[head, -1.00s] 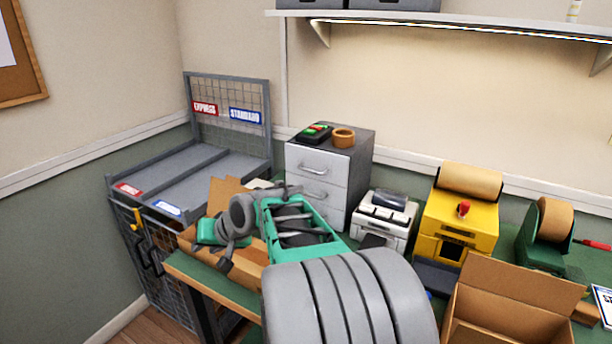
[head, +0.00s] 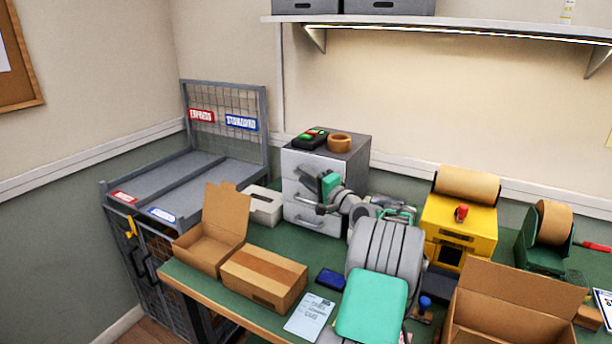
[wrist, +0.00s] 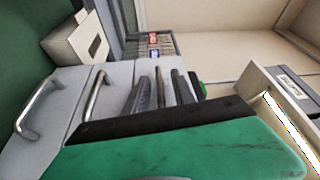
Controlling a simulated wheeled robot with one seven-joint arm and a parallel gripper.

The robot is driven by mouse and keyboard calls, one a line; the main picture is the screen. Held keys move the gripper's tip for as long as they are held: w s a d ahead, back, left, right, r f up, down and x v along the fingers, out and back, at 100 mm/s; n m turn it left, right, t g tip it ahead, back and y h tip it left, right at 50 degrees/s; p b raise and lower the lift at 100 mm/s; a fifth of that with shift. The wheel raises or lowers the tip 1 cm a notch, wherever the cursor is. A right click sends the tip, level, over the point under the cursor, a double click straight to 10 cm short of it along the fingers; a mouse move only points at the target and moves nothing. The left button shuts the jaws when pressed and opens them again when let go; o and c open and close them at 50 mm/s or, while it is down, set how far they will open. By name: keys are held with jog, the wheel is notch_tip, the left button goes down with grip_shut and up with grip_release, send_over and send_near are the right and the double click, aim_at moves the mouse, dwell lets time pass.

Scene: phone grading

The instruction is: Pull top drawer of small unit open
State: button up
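The small unit (head: 352,160) is a grey cabinet with pale drawer fronts, standing against the back wall. Its top drawer (head: 293,163) looks closed. In the wrist view the unit lies sideways, with the two lower handles (wrist: 37,105) and (wrist: 95,95) clear. My gripper (head: 311,174) is at the top drawer's front. In the wrist view my gripper (wrist: 160,92) has its two dark fingers apart, with a thin bar, apparently the top handle, between them. Gaps seem to show on both sides of the bar. The head view partly hides the handle behind my gripper.
A dark device (head: 309,139) and a tape roll (head: 339,143) sit on the unit. A white box (head: 263,207) stands left of it, cardboard boxes (head: 264,280) in front. A yellow dispenser (head: 461,217) stands to the right. A shelf (head: 430,24) hangs above.

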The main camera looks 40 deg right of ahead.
jog(key=shift+c, duration=0.4)
grip_shut()
dwell(1.0)
